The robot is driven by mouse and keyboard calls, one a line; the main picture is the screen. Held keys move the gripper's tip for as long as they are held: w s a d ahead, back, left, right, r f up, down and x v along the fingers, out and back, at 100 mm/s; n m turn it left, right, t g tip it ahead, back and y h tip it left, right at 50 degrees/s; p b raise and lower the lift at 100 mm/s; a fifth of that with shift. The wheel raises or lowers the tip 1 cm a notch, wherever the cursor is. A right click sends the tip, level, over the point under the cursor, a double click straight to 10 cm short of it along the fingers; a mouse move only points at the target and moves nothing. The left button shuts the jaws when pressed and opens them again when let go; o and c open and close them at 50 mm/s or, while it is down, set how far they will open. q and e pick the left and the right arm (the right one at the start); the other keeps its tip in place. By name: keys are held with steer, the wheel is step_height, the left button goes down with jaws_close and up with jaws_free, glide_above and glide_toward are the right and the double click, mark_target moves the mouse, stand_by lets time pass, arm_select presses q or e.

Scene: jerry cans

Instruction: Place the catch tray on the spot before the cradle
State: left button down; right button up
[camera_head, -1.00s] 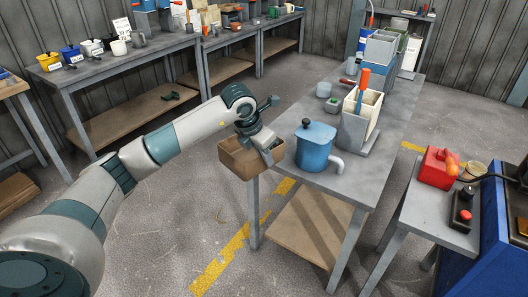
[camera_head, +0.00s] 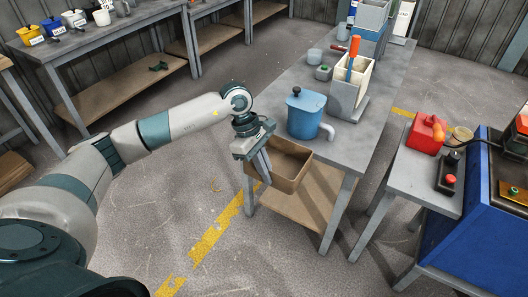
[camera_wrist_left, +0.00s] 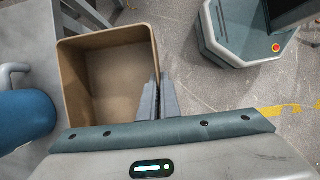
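The catch tray is an open brown box (camera_head: 287,181), seen at the near end of the grey table. My left gripper (camera_head: 263,168) is shut on one side wall of it and holds it up. In the left wrist view the tray (camera_wrist_left: 112,78) is empty, and its wall sits between the fingers (camera_wrist_left: 158,104). It hangs beside the table edge; how far it overlaps the top is unclear. A blue lidded can with a grey spout (camera_head: 306,113) stands on the table close behind it. A grey stand with a cream container (camera_head: 352,86), possibly the cradle, stands farther back. My right gripper is out of view.
The grey table (camera_head: 345,150) has bare top around the can and spout. A smaller side table (camera_head: 400,185) at right carries a red can (camera_head: 425,134) and a control box. Floor left of the table is clear.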

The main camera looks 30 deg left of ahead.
arm_select(q)
steer(key=s+d+f+m+g+y+p, duration=0.1)
steer(key=s+d+m+g+y, duration=0.1)
steer(key=s+m, duration=0.5)
steer(key=s+d+f+m+g+y+p, duration=0.1)
steer(key=s+d+m+g+y, duration=0.1)
steer(key=s+m, duration=0.5)
steer(key=m, duration=0.3)
steer(key=shift+s+d+f, duration=0.15)
steer(key=shift+s+d, duration=0.1)
steer(key=shift+d, duration=0.15)
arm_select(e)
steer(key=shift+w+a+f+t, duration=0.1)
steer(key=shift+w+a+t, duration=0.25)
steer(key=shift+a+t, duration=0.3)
arm_select(q)
steer(key=shift+a, duration=0.1)
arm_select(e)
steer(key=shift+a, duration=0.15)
